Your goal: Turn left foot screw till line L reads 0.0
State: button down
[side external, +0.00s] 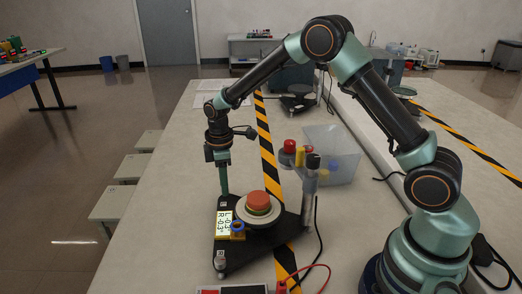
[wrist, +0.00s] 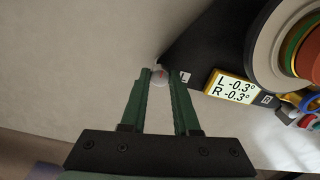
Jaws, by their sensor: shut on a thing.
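The black tilt base (side external: 232,258) stands on the bench. Its display (wrist: 233,88) in the wrist view reads L -0.3° and R -0.3°; the lit display (side external: 223,224) also shows in the side view. The left foot screw (wrist: 160,77) is a small pale round knob with a red mark, at the base corner beside a label L (wrist: 185,77). My gripper (wrist: 160,74) is shut on this screw, one green fingertip on each side. In the side view my gripper (side external: 223,191) reaches down at the base's far corner and hides the screw.
A round stack with a red top (side external: 258,200) sits on the base. Another foot screw (side external: 219,261) stands at the near corner. A clear bin (side external: 335,155) with coloured items is behind right. A meter (side external: 235,289) with leads lies in front. Bench left of the base is clear.

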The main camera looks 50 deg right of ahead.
jog(key=m, duration=0.3)
jog(key=shift+m, duration=0.4)
jog(key=m, duration=0.3)
jog(key=shift+m, duration=0.3)
jog(key=m, duration=0.3)
jog(key=shift+m, duration=2.1)
jog(key=c, duration=0.6)
grip_release()
jog(key=shift+c, duration=0.2)
